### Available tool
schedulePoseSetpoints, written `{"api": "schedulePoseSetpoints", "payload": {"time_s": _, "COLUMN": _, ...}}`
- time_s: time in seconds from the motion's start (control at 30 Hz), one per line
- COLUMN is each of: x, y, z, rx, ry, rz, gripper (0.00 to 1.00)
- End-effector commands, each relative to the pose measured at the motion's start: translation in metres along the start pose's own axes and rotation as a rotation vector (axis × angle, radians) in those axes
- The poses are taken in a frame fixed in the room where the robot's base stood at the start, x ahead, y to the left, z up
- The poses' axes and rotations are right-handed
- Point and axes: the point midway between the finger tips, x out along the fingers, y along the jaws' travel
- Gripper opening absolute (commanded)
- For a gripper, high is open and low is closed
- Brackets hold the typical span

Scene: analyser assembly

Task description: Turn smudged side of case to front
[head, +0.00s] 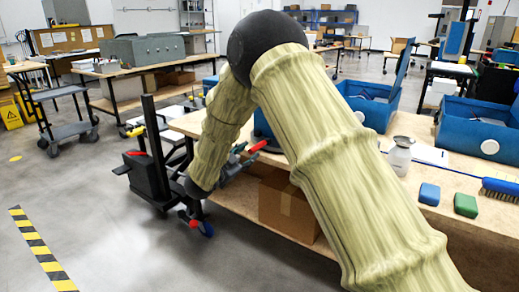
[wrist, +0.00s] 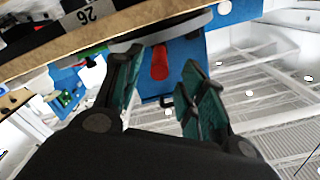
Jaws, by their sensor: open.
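A blue case (wrist: 181,56) with a red cylindrical handle or knob (wrist: 159,62) shows beyond my fingers in the wrist view, which appears upside down. The case is at a pale grey rounded disc (wrist: 165,34) by the table edge. My gripper (wrist: 163,75) is open, with one finger on each side of the red part; I cannot tell whether they touch it. In the head view my gripper (head: 242,160) is at the table's left end, and a strip of blue case (head: 262,126) shows behind my arm. No smudge is visible; much of the case is hidden.
A cardboard box (head: 288,207) sits underneath.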

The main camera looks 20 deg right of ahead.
Motion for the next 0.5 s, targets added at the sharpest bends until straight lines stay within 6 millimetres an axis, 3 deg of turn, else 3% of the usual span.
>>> {"api": "schedulePoseSetpoints", "payload": {"time_s": 0.3, "x": 0.053, "y": 0.002, "z": 0.001, "rx": -0.001, "ry": 0.0, "rz": 0.001, "gripper": 0.41}}
{"api": "schedulePoseSetpoints", "payload": {"time_s": 0.5, "x": 0.074, "y": 0.001, "z": 0.001, "rx": -0.002, "ry": 0.0, "rz": 0.0, "gripper": 0.41}}
